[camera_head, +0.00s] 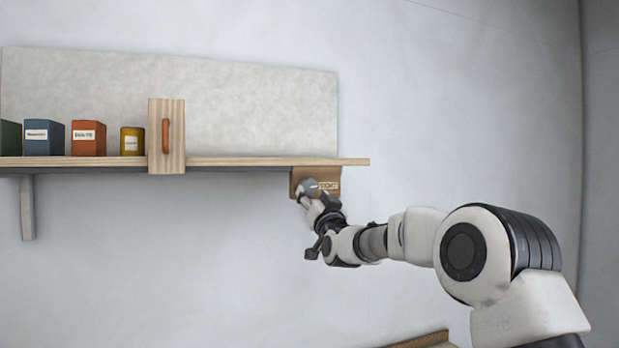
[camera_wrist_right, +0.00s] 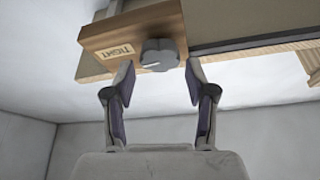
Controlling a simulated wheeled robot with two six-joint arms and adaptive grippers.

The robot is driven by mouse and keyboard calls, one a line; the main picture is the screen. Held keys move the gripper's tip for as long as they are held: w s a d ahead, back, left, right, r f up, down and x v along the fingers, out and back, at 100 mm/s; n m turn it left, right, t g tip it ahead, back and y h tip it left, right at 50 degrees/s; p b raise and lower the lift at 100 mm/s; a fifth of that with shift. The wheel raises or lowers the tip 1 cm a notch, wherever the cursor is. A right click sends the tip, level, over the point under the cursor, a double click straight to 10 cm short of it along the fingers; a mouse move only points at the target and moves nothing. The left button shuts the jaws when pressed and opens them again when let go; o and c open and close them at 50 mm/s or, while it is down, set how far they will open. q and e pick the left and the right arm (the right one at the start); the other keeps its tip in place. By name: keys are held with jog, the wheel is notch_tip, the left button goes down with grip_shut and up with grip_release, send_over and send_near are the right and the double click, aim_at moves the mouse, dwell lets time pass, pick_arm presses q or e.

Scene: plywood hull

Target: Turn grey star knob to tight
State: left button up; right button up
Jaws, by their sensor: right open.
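The grey star knob (camera_head: 309,187) sits on a wooden block (camera_head: 328,172) under the right end of the shelf. In the right wrist view the knob (camera_wrist_right: 160,55) has a white pointer line, and a label reading TIGHT (camera_wrist_right: 117,51) is to its left on the block (camera_wrist_right: 105,38). My right gripper (camera_wrist_right: 158,73) is open, with one fingertip on each side of the knob's lower part and visible gaps to it. In the head view my right gripper (camera_head: 315,203) covers part of the knob. My left gripper is not in view.
The shelf (camera_head: 260,162) holds several coloured boxes at its left, such as a red box (camera_head: 88,138), and a yellow container (camera_head: 132,141). A wooden panel with an orange handle (camera_head: 166,136) stands at the shelf's front. A bracket (camera_head: 27,208) is below left.

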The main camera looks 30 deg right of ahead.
aim_at(310, 189)
jog(key=p+x, duration=0.3)
jog(key=shift+w+d+r+p, duration=0.15)
jog(key=shift+w+r+p, duration=0.1)
jog(key=shift+r+p, duration=0.1)
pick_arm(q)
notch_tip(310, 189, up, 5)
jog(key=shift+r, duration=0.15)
pick_arm(e)
jog(key=shift+f, duration=0.15)
jog(key=shift+w, duration=0.15)
jog(key=c, duration=0.8)
jog(key=shift+f+m+b, duration=0.2)
jog(key=shift+m+b, duration=0.2)
jog(key=shift+b, duration=0.1)
jog(key=shift+m+h, duration=0.4)
jog(key=shift+r, duration=0.2)
jog(key=o, duration=0.8)
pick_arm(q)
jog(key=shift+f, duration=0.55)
